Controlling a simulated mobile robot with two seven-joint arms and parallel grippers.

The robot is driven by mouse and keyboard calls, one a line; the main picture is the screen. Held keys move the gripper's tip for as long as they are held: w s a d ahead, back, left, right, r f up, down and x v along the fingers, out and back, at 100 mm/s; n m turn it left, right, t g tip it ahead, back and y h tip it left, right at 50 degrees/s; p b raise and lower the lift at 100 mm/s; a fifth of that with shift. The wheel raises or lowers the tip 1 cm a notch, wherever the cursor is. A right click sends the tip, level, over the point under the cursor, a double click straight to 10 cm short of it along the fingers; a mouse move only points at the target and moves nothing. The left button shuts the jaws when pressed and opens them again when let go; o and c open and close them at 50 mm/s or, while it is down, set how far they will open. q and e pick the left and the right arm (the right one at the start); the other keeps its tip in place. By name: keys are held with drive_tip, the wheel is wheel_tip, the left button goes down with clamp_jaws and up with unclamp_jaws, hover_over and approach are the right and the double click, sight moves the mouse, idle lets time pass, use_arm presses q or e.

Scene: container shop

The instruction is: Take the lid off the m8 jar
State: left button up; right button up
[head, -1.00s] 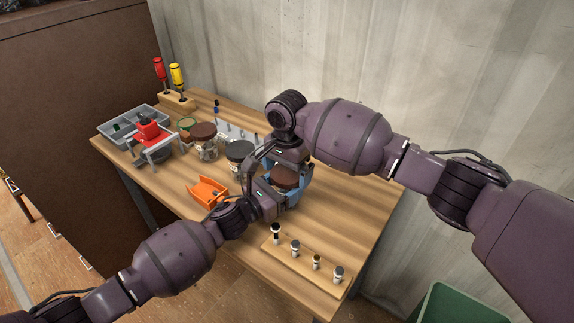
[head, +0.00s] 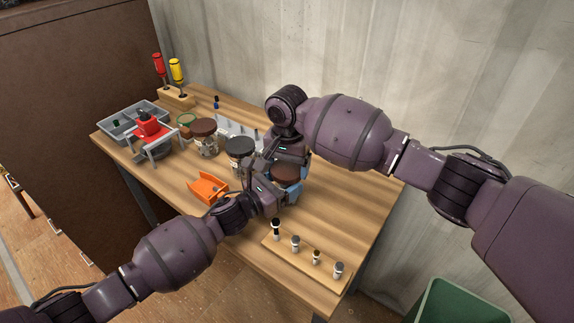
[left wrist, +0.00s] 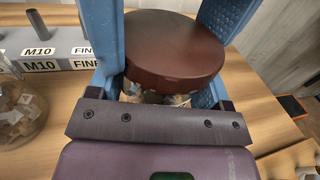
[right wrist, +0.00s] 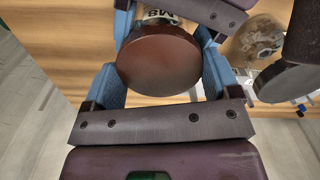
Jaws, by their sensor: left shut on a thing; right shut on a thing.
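The jar with a dark brown lid (head: 286,174) stands on the wooden table between my two grippers. Part of its label, reading M8 upside down, shows in the right wrist view on the jar body (right wrist: 160,14). My left gripper (left wrist: 165,60) has its blue fingers on both sides of the jar body, below the lid, and is shut on it. My right gripper (right wrist: 160,65) has its blue fingers against opposite sides of the brown lid and is shut on it. The lid sits on the jar; any gap between them is too small to tell.
A dark-lidded jar (head: 240,150) and another brown-lidded jar (head: 205,136) stand to the left. An orange tray (head: 208,190) lies in front of them. A board with several small posts (head: 305,262) is at the front right. The table's right side is clear.

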drive_tip(key=o, duration=0.9)
drive_tip(key=shift+c, duration=0.2)
drive_tip(key=shift+r, duration=2.25)
drive_tip(key=shift+r+m, duration=1.6)
drive_tip(key=shift+f, duration=3.9)
drive_tip(key=shift+c, duration=0.3)
